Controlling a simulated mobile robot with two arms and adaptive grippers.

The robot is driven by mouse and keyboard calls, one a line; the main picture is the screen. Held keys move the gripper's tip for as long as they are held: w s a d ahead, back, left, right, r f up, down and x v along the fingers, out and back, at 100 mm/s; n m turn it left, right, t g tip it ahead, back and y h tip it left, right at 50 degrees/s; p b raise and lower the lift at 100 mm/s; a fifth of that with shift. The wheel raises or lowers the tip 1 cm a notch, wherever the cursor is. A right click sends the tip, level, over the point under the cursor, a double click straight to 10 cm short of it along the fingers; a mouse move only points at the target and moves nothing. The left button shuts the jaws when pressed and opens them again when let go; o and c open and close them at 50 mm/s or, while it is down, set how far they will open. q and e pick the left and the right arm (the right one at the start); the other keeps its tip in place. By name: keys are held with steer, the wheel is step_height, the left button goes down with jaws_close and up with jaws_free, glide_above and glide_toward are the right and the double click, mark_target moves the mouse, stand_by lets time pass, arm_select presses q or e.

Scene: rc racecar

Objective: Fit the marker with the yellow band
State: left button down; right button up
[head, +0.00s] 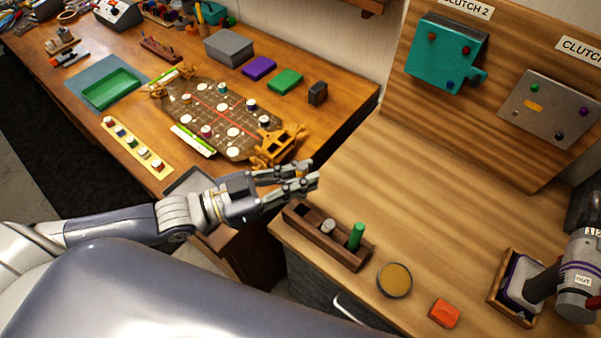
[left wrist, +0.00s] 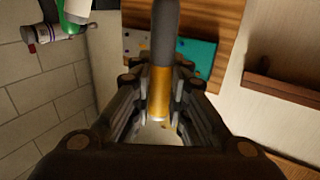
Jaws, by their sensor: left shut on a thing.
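My left gripper (head: 308,178) reaches over the gap between the two benches, near the dark wooden rack. In the left wrist view its fingers (left wrist: 158,112) are shut around a dark grey cylindrical marker with a yellow band (left wrist: 159,92). In the head view the marker is mostly hidden by the fingers. The dark wooden rack (head: 347,256) holds a green marker (head: 356,236) and a short grey peg (head: 328,227). The CLUTCH 2 teal plate (head: 440,62) and a grey plate (head: 532,105) hang on the upright wooden board. My right gripper is not in view.
A round brown pad (head: 394,280), an orange block (head: 444,313) and a small wooden box (head: 497,289) with a cylindrical device (head: 580,290) line the right bench's front. The left bench holds a chassis board (head: 215,110) and a green tray (head: 110,91). The right bench's middle is clear.

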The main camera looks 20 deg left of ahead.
mark_target(301, 200)
arm_select(q)
steer(key=shift+f+b, duration=0.75)
steer(key=shift+f, duration=0.6)
steer(key=shift+p, duration=0.7)
stand_by(0.5)
steer(key=shift+f+b, duration=2.1)
steer(key=shift+f, duration=0.75)
steer(key=c, duration=1.5)
jaws_free()
